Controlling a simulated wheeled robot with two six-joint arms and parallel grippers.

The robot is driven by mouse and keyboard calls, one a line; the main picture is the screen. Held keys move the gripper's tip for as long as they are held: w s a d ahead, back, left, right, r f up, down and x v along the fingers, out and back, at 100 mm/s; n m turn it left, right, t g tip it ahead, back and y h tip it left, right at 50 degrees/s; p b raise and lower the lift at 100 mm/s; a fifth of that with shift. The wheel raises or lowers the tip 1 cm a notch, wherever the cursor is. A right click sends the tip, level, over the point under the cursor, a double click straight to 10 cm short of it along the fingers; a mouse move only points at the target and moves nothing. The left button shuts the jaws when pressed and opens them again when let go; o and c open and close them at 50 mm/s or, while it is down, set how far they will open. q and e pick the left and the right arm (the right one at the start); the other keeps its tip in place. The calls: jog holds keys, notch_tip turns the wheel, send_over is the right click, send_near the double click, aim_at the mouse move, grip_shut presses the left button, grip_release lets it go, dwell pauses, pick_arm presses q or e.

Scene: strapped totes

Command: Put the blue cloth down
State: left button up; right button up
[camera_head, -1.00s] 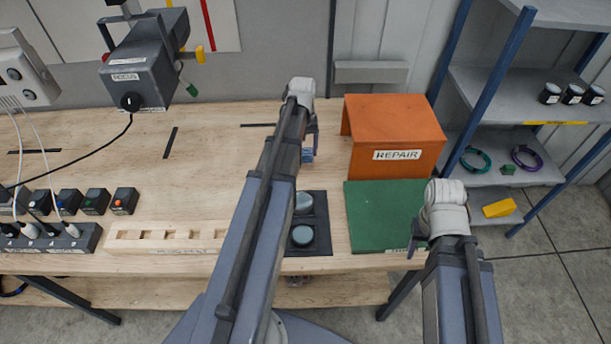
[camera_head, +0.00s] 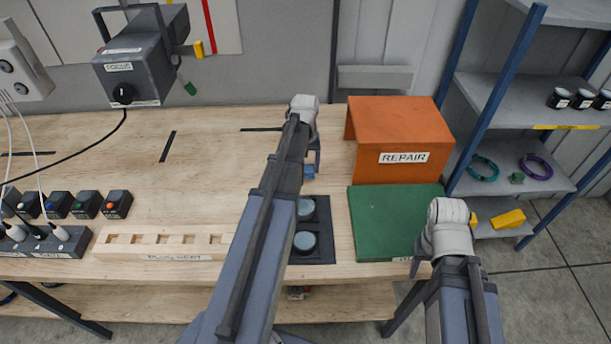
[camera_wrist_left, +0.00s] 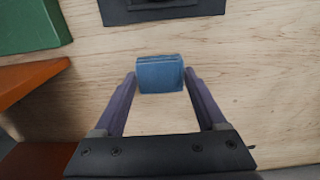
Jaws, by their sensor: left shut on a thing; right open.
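The folded blue cloth (camera_wrist_left: 160,75) is between the fingertips of my left gripper (camera_wrist_left: 160,77) in the left wrist view. That gripper is shut on it, with pale wood table behind. In the head view, a small part of the cloth (camera_head: 309,172) shows under the left gripper (camera_head: 313,165), beyond the dark mat and left of the orange REPAIR box. I cannot tell whether the cloth touches the table. My right gripper (camera_head: 416,266) is by the front right corner of the green mat; its jaws are mostly hidden by its wrist, and it holds nothing visible.
The orange REPAIR box (camera_head: 402,120) stands behind the green mat (camera_head: 395,220). The dark mat (camera_head: 318,256) holds round discs. A slotted wooden block (camera_head: 160,242) lies at the front edge. Bare wood (camera_head: 210,165) is free to the left. A shelf (camera_head: 520,95) stands right.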

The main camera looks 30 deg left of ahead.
aim_at(305, 168)
pick_arm(q)
jog(key=shift+f+b, duration=1.3)
jog(key=shift+f, duration=0.35)
jog(key=shift+f, duration=0.2)
jog(key=o, duration=1.1)
jog(key=shift+o, duration=0.2)
jog(key=shift+r, duration=0.15)
notch_tip(305, 168, up, 12)
jog(key=p, duration=1.2)
